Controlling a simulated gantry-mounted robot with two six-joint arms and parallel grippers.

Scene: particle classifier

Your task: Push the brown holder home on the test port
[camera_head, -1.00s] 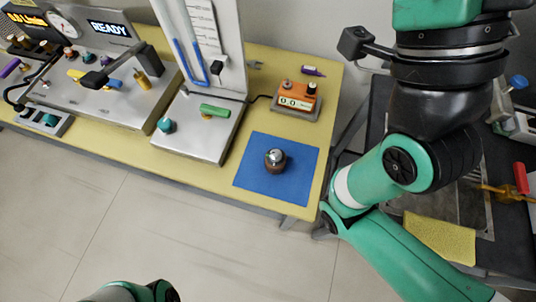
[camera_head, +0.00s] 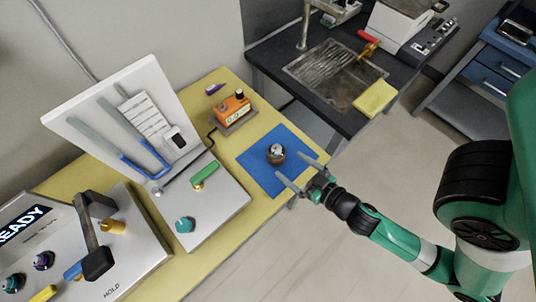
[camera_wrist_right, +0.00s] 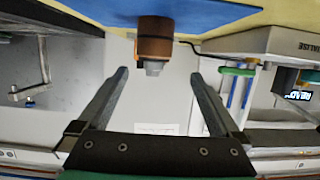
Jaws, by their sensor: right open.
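The brown holder (camera_head: 276,156), a short brown cylinder with a grey metal top, stands upright on the blue mat (camera_head: 252,160). My right gripper (camera_head: 289,164) is open and empty, its two fingers pointing at the holder from the mat's front right side. In the right wrist view the holder (camera_wrist_right: 155,42) is beyond and between the spread fingertips (camera_wrist_right: 159,72), apparently touching neither. I cannot tell for sure which fitting is the test port; a brass post (camera_head: 112,227) stands on the READY machine (camera_head: 130,255). My left gripper is out of view.
A gauge stand (camera_head: 215,212) with a tall white panel, green handle (camera_head: 204,174) and teal knob (camera_head: 185,225) is left of the mat. An orange meter (camera_head: 233,110) sits behind the mat. A dark sink bench (camera_head: 290,95) stands at the back right.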

